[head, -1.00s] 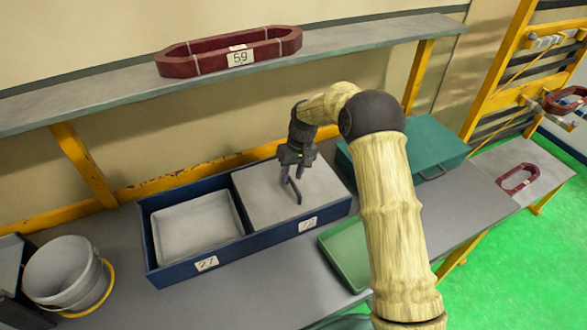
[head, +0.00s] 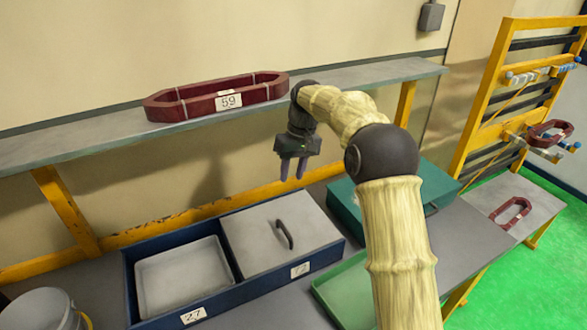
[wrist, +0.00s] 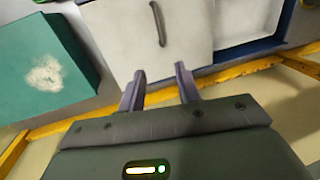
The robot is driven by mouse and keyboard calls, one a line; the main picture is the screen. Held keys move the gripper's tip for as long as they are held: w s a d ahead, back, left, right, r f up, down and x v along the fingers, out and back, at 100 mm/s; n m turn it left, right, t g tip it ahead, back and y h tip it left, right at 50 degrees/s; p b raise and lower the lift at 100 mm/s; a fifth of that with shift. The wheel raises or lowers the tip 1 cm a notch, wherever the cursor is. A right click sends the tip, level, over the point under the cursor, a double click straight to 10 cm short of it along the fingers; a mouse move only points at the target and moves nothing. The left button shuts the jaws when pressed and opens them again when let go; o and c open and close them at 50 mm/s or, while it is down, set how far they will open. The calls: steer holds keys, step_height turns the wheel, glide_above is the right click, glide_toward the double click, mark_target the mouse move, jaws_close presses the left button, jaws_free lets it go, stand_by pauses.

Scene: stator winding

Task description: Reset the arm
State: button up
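My gripper (head: 292,168) is raised in the air above the back of the blue two-compartment box (head: 245,284). Its two fingers are apart with nothing between them, as the wrist view (wrist: 159,80) also shows. My arm reaches in from the lower right and bends over the bench. The right compartment of the box has a flat grey lid (head: 262,236) with a dark handle (head: 284,234). The handle also shows in the wrist view (wrist: 157,22), ahead of the fingertips and apart from them.
A dark red ring (head: 215,97) marked 59 lies on the shelf (head: 355,76) behind my gripper. A teal box (head: 436,184) and green tray (head: 345,290) flank my arm. A grey bucket (head: 38,312) stands at lower left. Red rings sit at right, one on the grey table (head: 512,212).

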steer(key=shift+d+r, duration=0.1)
steer(key=shift+r, duration=0.6)
steer(key=s+d+f+m+t, duration=0.1)
steer(key=s+d+f+m, duration=0.1)
steer(key=s+d, duration=0.4)
steer(key=s+d+f+m+t+h, duration=0.1)
steer(key=s+d, duration=0.5)
steer(key=s, duration=0.6)
steer(key=s+d+f+m+t+h, duration=0.1)
steer(key=s+d+f+m, duration=0.2)
steer(key=s, duration=0.6)
steer(key=d+f, duration=0.2)
steer(key=d, duration=0.1)
steer(key=shift+s+d+t, duration=0.3)
steer(key=shift+d, duration=0.1)
